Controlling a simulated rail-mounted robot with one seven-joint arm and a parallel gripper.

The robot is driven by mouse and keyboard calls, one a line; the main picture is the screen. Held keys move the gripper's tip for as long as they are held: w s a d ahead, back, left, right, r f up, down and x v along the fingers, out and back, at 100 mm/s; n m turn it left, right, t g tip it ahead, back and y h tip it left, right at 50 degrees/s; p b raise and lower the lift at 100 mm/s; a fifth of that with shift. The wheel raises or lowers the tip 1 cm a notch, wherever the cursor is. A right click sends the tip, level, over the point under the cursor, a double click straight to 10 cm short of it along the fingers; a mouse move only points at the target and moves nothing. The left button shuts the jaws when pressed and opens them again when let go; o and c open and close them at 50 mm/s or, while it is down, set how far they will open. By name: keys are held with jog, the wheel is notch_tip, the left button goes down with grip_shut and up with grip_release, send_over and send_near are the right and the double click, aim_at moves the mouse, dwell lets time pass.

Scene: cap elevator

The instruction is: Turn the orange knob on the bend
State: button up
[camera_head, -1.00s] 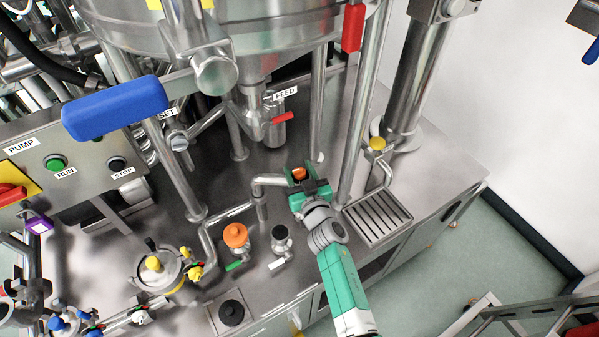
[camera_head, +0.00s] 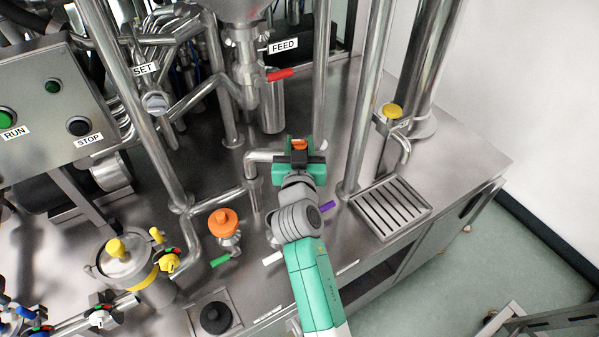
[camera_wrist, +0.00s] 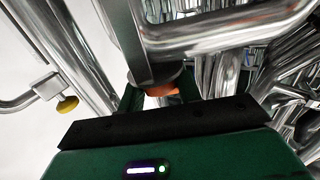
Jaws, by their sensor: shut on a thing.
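The orange knob on the bend (camera_head: 299,143) sits at the end of the bent steel pipe (camera_head: 262,157), mostly hidden by my gripper. My green gripper (camera_head: 299,147) is at the bend with its fingers on both sides of the knob, shut on it. In the wrist view, the orange knob (camera_wrist: 162,90) shows as a small strip below a round metal part, between the fingers. The lower part of the knob is hidden by the dark gripper body. How far the knob is turned cannot be told.
Another orange knob (camera_head: 223,222) stands on a valve to the left, with a green tag. Upright steel pipes (camera_head: 321,80) rise behind and right of my gripper. A drain grate (camera_head: 390,208) lies to the right, below a yellow-knobbed tap (camera_head: 392,111).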

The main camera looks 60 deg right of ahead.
jog(key=m+g+b, duration=0.1)
jog(key=g+b, duration=0.1)
jog(key=b, duration=0.3)
jog(key=f+m+g+h+b, duration=0.1)
jog(key=m+g+b, duration=0.1)
jog(key=g+b, duration=0.1)
jog(key=shift+d+b, duration=0.1)
jog(key=shift+b, duration=0.8)
jog(key=m+g+b, duration=0.1)
jog(key=b, duration=0.1)
jog(key=m+g+b, duration=0.1)
jog(key=g+b, duration=0.1)
jog(key=shift+r+m+g+h, duration=0.3)
jog(key=shift+r, duration=0.1)
jog(key=o, duration=0.9)
jog(key=shift+s, duration=0.15)
jog(key=shift+r, duration=0.1)
